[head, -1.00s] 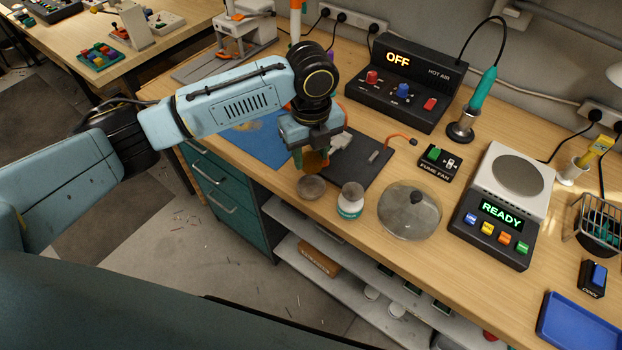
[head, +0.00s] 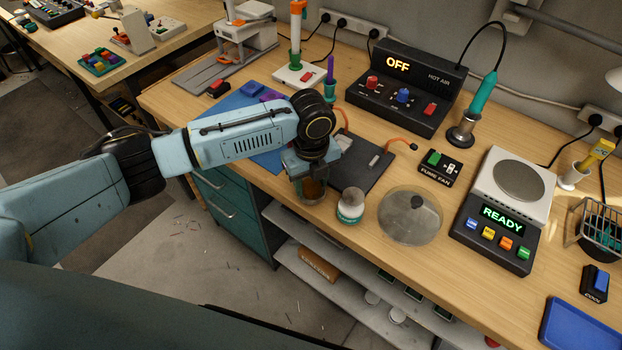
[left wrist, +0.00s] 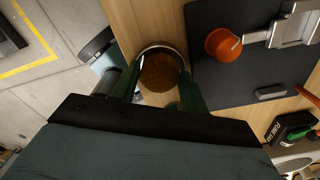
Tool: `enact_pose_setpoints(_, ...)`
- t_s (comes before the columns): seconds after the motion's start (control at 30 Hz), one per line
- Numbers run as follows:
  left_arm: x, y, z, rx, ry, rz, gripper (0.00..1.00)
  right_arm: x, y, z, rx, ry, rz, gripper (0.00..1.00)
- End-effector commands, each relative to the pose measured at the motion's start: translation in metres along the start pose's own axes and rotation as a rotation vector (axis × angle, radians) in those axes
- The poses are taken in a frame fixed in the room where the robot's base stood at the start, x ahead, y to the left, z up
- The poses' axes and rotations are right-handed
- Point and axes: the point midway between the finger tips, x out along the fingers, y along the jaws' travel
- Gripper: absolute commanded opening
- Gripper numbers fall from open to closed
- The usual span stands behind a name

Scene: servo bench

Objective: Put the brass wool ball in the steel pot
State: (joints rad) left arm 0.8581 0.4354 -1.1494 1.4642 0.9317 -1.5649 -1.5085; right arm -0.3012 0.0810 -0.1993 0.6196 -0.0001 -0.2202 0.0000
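The brass wool ball (left wrist: 160,73) is a brown, rough round thing between the fingers of my left gripper (left wrist: 160,82) in the left wrist view. Both green fingers lie against its sides, so the gripper looks shut on it. The steel pot's rim (left wrist: 158,45) rings the ball in that view; whether the ball touches the pot's bottom is hidden. In the head view my left gripper (head: 311,184) points down over the pot (head: 310,200) near the bench's front edge, and its fingers cover most of both. My right gripper is out of view.
A white jar (head: 350,204) stands close right of the pot, with a round clear lid (head: 410,215) beyond it. The hot air station (head: 405,95) is at the back. Bare wood lies in front of the lid.

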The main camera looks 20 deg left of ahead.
Motion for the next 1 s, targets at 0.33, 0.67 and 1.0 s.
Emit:
enact_pose_setpoints(0.33,0.0,0.0,0.0,0.0,0.0,0.001,0.63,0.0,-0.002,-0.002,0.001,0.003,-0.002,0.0)
enact_pose_setpoints(0.67,-0.035,-0.001,0.001,0.001,-0.002,-0.004,0.63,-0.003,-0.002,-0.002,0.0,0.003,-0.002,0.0)
enact_pose_setpoints(1.0,-0.104,-0.001,0.001,-0.001,-0.001,-0.002,0.63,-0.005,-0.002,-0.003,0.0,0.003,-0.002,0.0)
